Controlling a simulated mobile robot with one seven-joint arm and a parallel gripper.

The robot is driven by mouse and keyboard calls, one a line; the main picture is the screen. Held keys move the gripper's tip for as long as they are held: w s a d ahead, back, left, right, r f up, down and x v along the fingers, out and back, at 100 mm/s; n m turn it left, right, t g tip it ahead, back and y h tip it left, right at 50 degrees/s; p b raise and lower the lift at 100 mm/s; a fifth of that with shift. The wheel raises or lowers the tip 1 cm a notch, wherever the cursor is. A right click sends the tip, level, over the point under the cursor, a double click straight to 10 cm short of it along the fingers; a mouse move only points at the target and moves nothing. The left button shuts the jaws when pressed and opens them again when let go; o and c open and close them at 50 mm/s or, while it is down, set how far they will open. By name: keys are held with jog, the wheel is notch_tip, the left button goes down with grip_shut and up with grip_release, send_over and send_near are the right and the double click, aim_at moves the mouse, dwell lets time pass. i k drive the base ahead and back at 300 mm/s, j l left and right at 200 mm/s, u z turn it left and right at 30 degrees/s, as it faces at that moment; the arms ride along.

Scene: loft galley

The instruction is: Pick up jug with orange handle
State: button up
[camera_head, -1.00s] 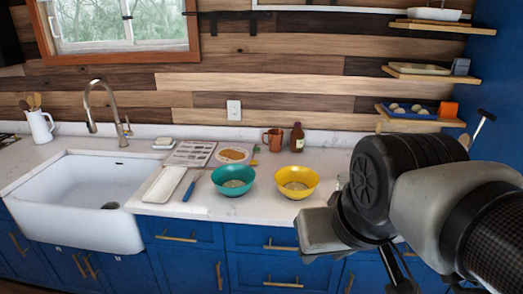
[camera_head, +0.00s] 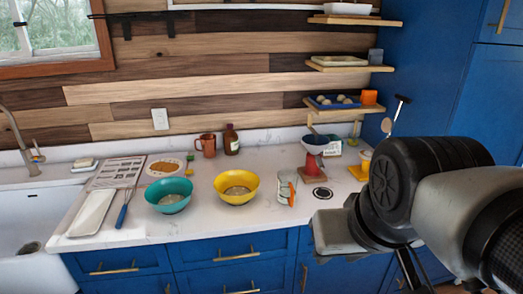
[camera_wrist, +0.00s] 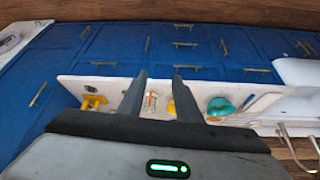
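A pale jug with an orange part (camera_head: 285,189) stands upright on the white counter, right of the yellow bowl. The orange part looks like its handle, but it is small in the picture. It also seems to show in the wrist view (camera_wrist: 151,101), between the fingers and well beyond them. My gripper (camera_wrist: 159,78) is open and empty, its two dark fingers apart. In the head view my arm is at the lower right, in front of the counter's edge; the fingers cannot be made out there.
A yellow bowl (camera_head: 237,188) and a teal bowl (camera_head: 169,196) stand left of the jug. A red-based device (camera_head: 312,168) and a yellow object (camera_head: 361,165) stand to its right. A brown mug (camera_head: 207,146) and a bottle (camera_head: 231,140) are behind. Shelves (camera_head: 350,63) hang above.

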aim_at(287, 179)
jog(key=i+l+u, duration=0.15)
jog(key=i+l, duration=0.15)
jog(key=i, duration=0.2)
jog(key=i+l+u, duration=0.1)
jog(key=i+l, duration=0.25)
jog(key=i, duration=0.15)
